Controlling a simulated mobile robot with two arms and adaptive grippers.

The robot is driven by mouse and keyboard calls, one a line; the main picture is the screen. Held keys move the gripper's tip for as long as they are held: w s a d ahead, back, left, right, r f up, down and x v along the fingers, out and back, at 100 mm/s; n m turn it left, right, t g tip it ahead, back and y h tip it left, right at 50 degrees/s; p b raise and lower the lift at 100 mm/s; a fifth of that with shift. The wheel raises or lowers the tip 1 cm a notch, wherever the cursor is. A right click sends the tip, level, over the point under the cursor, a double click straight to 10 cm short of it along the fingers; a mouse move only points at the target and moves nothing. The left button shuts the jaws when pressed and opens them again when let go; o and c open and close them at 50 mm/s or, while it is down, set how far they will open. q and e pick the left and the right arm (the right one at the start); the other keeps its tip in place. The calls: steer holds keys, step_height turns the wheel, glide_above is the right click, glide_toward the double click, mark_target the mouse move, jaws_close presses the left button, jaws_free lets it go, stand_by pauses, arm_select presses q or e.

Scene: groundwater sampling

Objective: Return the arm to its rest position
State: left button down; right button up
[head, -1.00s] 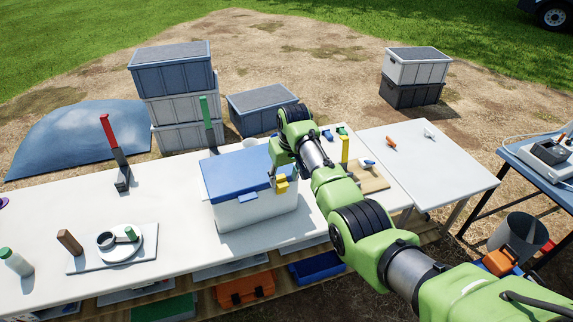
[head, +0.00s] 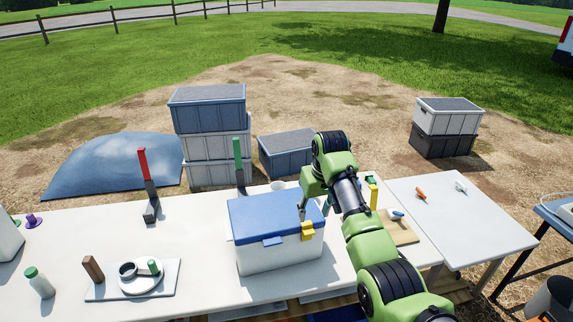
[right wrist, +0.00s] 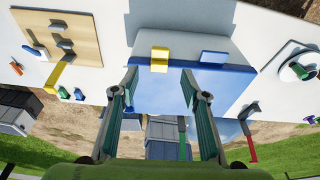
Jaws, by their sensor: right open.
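My right arm reaches in from the lower right of the head view. Its right gripper (head: 314,208) hangs by the right end of the blue-lidded white cooler (head: 277,252). In the right wrist view the right gripper (right wrist: 160,80) has its two fingers wide apart, with nothing held between them. The cooler's blue lid (right wrist: 180,90) shows beyond and between the fingers, lid down, with a yellow latch (right wrist: 159,58) and a blue latch (right wrist: 214,57) on its front edge. The yellow latch (head: 307,231) also shows in the head view. My left gripper is not in view.
A round white fixture (head: 141,277) and a green-capped bottle (head: 40,284) are at left. The right side table (head: 470,225) is mostly clear.

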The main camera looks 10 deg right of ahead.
steer(key=s+d+f, duration=0.2)
steer(key=s+f, duration=1.3)
steer(key=s, duration=0.3)
steer(key=s+a+r, duration=0.1)
steer(key=s+r, duration=0.1)
steer(key=s, duration=2.3)
step_height(320, 180, down, 28)
steer(key=n+b, duration=0.1)
steer(key=b, duration=0.2)
steer(key=s+d+f+g+b, duration=0.1)
steer(key=s+d+f+b, duration=0.1)
steer(key=s+f, duration=1.6)
steer(key=shift+s+d+f+g, duration=0.3)
steer(key=shift+d+f+g, duration=0.1)
steer(key=shift+f, duration=0.5)
